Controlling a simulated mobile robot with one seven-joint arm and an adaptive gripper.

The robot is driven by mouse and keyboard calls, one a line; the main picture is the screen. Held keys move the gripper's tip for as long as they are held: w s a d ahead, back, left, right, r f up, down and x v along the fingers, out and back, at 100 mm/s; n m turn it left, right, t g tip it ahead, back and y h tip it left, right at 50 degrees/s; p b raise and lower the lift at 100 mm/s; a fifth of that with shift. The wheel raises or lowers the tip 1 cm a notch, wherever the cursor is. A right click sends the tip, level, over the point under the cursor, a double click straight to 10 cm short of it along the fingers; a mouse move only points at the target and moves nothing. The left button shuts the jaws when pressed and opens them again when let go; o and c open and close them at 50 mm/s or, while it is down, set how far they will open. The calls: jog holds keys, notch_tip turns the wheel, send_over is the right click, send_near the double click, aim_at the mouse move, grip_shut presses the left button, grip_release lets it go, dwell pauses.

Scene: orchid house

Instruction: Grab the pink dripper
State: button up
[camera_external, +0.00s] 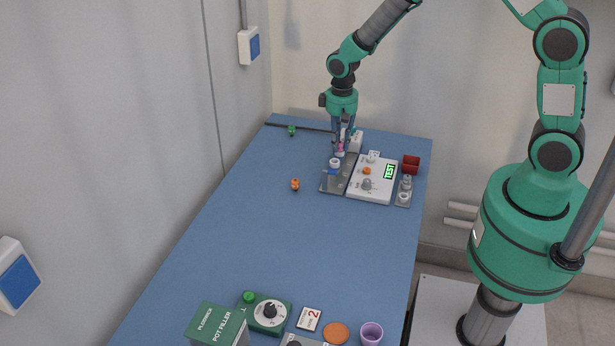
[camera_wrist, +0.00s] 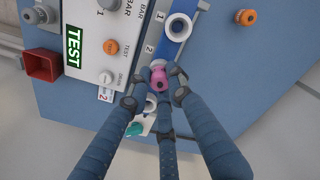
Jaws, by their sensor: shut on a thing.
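The pink dripper (camera_wrist: 159,80) is a small pink piece between the fingertips in the wrist view. It also shows as a small pink spot (camera_external: 340,147) in the external view. My gripper (camera_wrist: 158,82) has blue ribbed fingers closed around the dripper. In the external view my gripper (camera_external: 341,140) points down at the far end of the table, over the grey plate beside the white test panel. The fingers partly hide the dripper's lower part, so I cannot tell whether it is clear of its seat.
A white TEST panel (camera_wrist: 101,20) with an orange knob (camera_wrist: 111,46) stands next to the fingers. A white ring (camera_wrist: 179,27) sits on the blue strip. A red box (camera_external: 411,165) is to the right. An orange dripper (camera_external: 295,184) lies on the blue table (camera_external: 280,235), whose middle is clear.

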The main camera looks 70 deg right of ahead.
aim_at(340, 142)
jog(key=shift+r, duration=0.65)
notch_tip(340, 142, up, 2)
jog(key=shift+r+p, duration=0.2)
jog(key=shift+p, duration=0.1)
jog(key=s+a+r, duration=0.1)
jog(key=s+a, duration=0.3)
jog(key=s, duration=1.1)
jog(key=shift+s+p, duration=0.25)
jog(key=shift+p, duration=0.15)
